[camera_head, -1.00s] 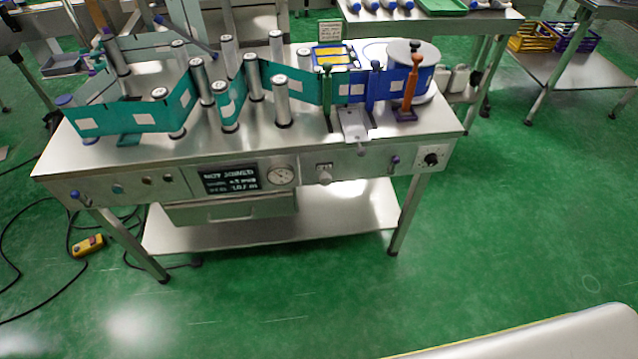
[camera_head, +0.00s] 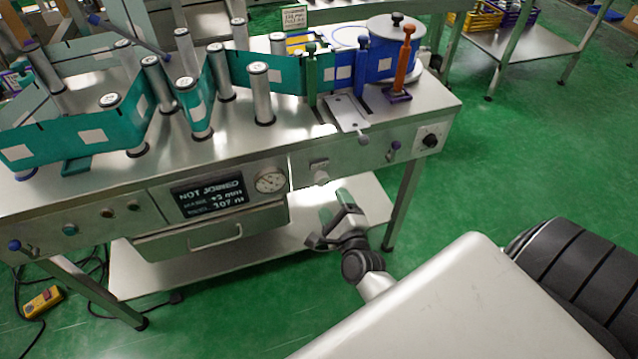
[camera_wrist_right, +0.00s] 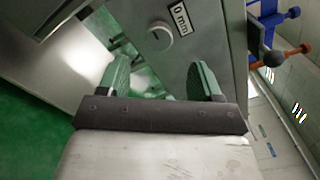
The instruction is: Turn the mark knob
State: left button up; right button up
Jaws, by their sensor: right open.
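The mark knob looks to be the small light round knob (camera_head: 321,177) on the front panel of the steel bench (camera_head: 215,150), below a small label. In the right wrist view the knob (camera_wrist_right: 160,34) sits beside a label reading "0 mm" (camera_wrist_right: 180,17). My right gripper (camera_head: 336,206) is open and empty, below and slightly right of the knob in the head view. In the right wrist view its two green-padded fingers (camera_wrist_right: 160,76) stand apart, with the knob ahead, beyond the gap and not touched. My left gripper is not in view.
A display (camera_head: 208,193) reads "NOT JOINED" with a mark line near "+3 mm". A drawer (camera_head: 212,235) and lower shelf (camera_head: 365,200) lie below.

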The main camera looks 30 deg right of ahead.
aim_at(323, 182)
jog(key=x, duration=0.7)
jog(key=shift+w, duration=0.15)
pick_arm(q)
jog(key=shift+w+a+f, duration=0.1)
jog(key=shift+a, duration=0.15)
pick_arm(e)
jog(key=c, duration=0.9)
